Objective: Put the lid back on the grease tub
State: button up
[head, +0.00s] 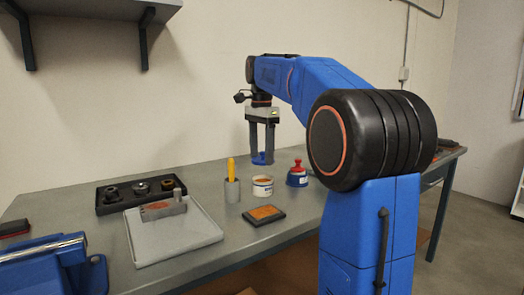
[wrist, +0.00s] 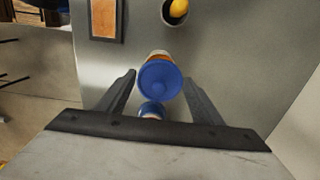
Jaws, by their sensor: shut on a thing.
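My gripper (head: 262,156) is shut on a blue lid (head: 261,159) and holds it in the air above the bench. In the wrist view the round blue lid (wrist: 160,81) with its small knob sits between the two fingertips. The grease tub (head: 262,189) is a small white tub with a label band and orange-brown grease showing at its open top. It stands upright on the bench below the lid, with a clear gap between them. In the wrist view the lid hides most of the tub (wrist: 157,54).
A grey cup with a yellow handle (head: 231,170) stands close left of the tub. A blue-and-red bottle (head: 297,175) stands close right. A dark tray with an orange pad (head: 264,214) lies in front. A grey tray (head: 144,252) and black parts tray (head: 112,208) are left.

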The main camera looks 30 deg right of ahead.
aim_at(261, 159)
jog(key=shift+f, duration=2.6)
jog(key=shift+f, duration=0.15)
dwell(0.4)
jog(key=o, duration=1.5)
jog(key=shift+o, duration=0.2)
jog(key=shift+r, duration=3.45)
jog(key=shift+c, duration=0.3)
